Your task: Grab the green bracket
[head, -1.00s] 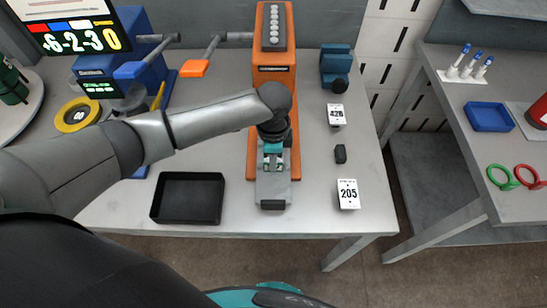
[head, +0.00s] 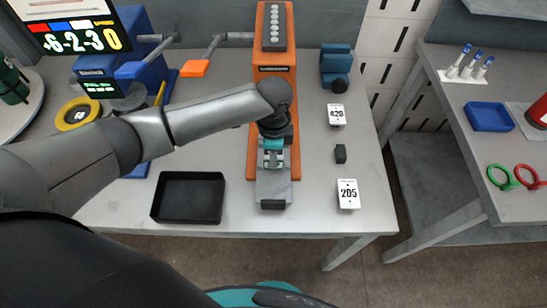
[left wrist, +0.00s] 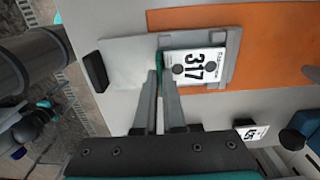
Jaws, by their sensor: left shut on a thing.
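A thin dark green bracket (left wrist: 159,60) stands on the grey plate at the end of the orange machine, beside a white card marked 317 (left wrist: 197,65). My left gripper (left wrist: 160,76) reaches down over this plate. Its two fingers are shut on the green bracket, with the bracket's upper part showing beyond the fingertips in the left wrist view. In the head view my left gripper (head: 273,166) hides most of the bracket and the card. My right gripper is in neither view.
The orange machine (head: 251,110) extends behind the gripper. A black tray (head: 161,207) lies left of it. A white card marked 205 (head: 348,194), a small black block (head: 340,154) and a card marked 420 (head: 336,115) lie right. A second table (head: 460,120) stands further right.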

